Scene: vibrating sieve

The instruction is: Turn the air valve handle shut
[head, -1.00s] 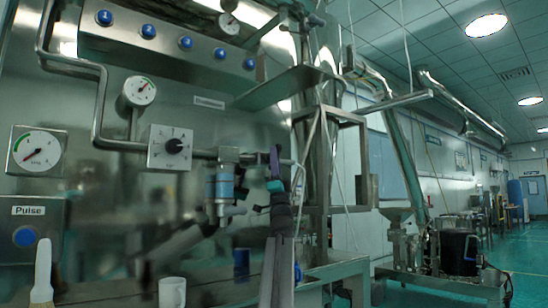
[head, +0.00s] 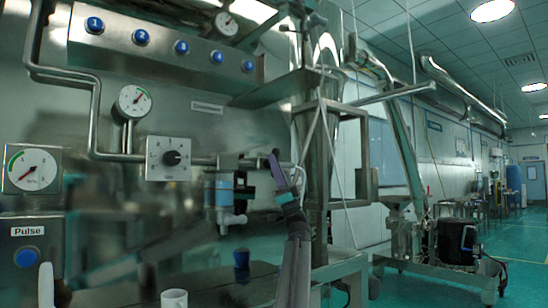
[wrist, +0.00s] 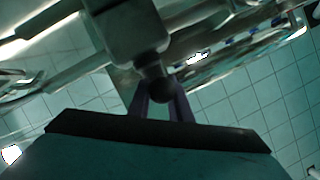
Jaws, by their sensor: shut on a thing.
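My gripper (head: 275,162) has purple fingers and reaches up from below to the pipe at the right of the panel in the head view. In the wrist view, my gripper (wrist: 161,98) has its two fingers on either side of a dark rounded end, apparently the air valve handle (wrist: 157,88). A grey valve body (wrist: 127,35) sits just beyond it. My gripper is shut on this handle. In the head view the fingers hide most of the handle, so its exact angle cannot be told. An air unit with a blue bowl (head: 224,191) hangs just left of the gripper.
The steel panel carries a dial knob (head: 172,158), gauges (head: 134,101), a Pulse button (head: 27,256) and several numbered blue buttons (head: 141,37). A white mug (head: 174,299) stands below. A steel frame (head: 316,180) rises close to the right of my gripper. Open floor lies farther right.

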